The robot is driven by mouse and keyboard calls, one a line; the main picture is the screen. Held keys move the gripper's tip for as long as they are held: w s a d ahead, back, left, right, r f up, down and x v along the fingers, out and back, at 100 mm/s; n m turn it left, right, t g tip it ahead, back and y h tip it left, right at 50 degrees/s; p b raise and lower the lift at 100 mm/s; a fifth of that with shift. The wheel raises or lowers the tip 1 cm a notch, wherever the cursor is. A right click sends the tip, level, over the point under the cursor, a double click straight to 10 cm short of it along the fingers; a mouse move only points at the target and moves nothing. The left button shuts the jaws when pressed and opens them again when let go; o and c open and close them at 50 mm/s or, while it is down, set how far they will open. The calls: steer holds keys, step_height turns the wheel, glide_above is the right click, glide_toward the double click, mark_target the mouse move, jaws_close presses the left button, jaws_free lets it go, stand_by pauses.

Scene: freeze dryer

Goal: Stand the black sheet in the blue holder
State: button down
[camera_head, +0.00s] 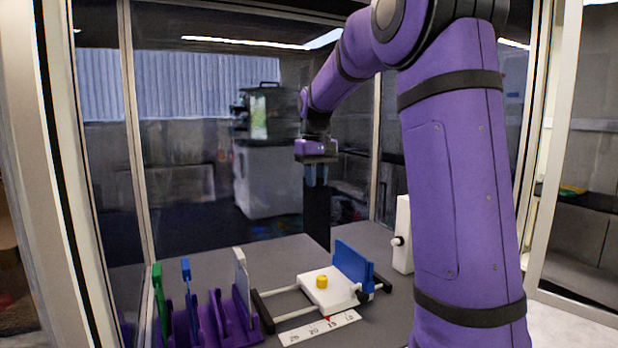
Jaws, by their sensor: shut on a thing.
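My gripper (315,180) points down over the back of the grey table and is shut on the black sheet (316,215). The black sheet hangs upright below the fingers; it is dark and narrow in this view. The blue holder (354,264) seems to be the upright blue piece at the right end of a white sliding fixture. In the picture the sheet is up and left of this blue piece, apart from it. I cannot tell whether the sheet's lower edge touches the table.
A purple rack (212,322) at front left holds upright green, blue and white pieces. The white block (325,290) with a yellow knob (322,282) sits on rails, with a number scale (319,328) in front. A white upright box (402,236) stands at right. Glass walls enclose the table.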

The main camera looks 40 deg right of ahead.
steer(key=s+d+f, duration=0.2)
steer(key=d, duration=0.9)
steer(key=shift+s+d+f, duration=0.2)
steer(key=shift+d, duration=0.15)
stand_by(0.5)
step_height(320, 180, down, 11)
steer(key=shift+r, duration=0.15)
stand_by(5.4)
